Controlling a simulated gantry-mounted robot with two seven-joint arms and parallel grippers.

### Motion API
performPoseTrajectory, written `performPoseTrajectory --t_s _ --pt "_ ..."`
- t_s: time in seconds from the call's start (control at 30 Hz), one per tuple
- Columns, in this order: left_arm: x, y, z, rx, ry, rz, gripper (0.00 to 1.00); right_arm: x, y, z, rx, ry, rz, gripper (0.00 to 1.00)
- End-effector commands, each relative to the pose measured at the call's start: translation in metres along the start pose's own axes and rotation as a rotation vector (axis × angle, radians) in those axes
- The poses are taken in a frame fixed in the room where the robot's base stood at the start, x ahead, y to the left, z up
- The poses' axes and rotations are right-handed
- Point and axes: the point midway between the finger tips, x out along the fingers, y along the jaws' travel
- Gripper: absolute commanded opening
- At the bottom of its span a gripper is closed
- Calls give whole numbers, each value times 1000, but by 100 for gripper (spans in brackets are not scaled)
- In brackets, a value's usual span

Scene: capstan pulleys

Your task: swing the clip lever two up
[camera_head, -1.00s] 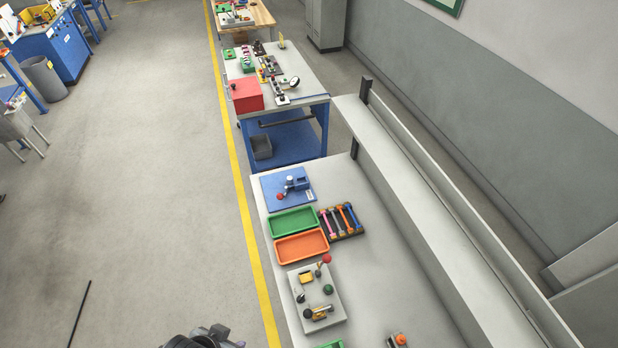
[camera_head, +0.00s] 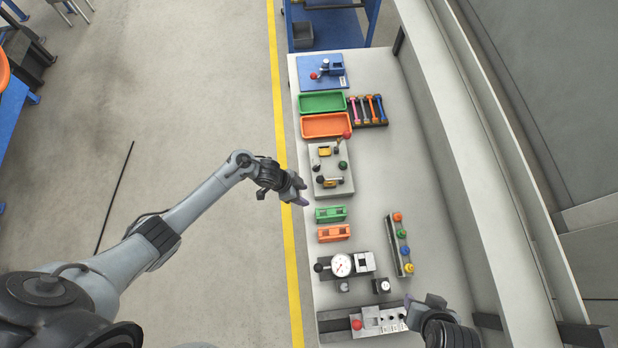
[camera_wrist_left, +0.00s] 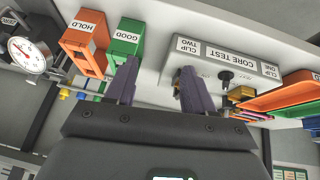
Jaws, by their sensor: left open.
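The grey core test fixture (camera_head: 322,190) stands on the bench. Its front face shows in the left wrist view (camera_wrist_left: 222,60), with a "CLIP TWO" label on the left. The yellow clip (camera_head: 331,183) at its near end, on the clip two side, has a dark-knobbed lever; I cannot tell its exact angle. My left gripper (camera_head: 302,192) is open and empty at the bench's left edge, just left of the fixture's near end. Its spread fingers also show in the left wrist view (camera_wrist_left: 158,70). My right gripper (camera_head: 425,302) is partly in view at the bottom; its jaw state is unclear.
Beyond the fixture are an orange tray (camera_head: 326,135), a green tray (camera_head: 322,113) and a rack of coloured bars (camera_head: 368,122). Nearer are green (camera_head: 331,214) and orange (camera_head: 334,233) holders and a dial gauge (camera_head: 341,265). The bench right of the fixture is clear.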

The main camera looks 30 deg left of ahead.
Motion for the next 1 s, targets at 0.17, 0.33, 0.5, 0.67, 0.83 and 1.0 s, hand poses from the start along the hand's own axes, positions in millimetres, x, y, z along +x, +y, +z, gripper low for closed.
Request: performPoseTrajectory --t_s 0.17,0.33,0.5,0.67,0.83,1.0 --pt "-24 -39 -34 40 29 -63 53 0 -1 -3 2 7 -2 43" --pt "-27 -49 -45 50 41 -80 53 4 -2 -2 6 8 -5 43" --pt "-16 -50 -44 50 42 -81 53 15 -3 1 9 9 -8 43" --pt "2 -51 -44 49 43 -80 53 34 -5 7 11 9 -10 43" --pt "24 -53 -44 49 43 -81 53 58 -6 15 11 8 -10 43" --pt "45 -54 -47 50 42 -79 53 74 -7 21 11 5 -10 43"
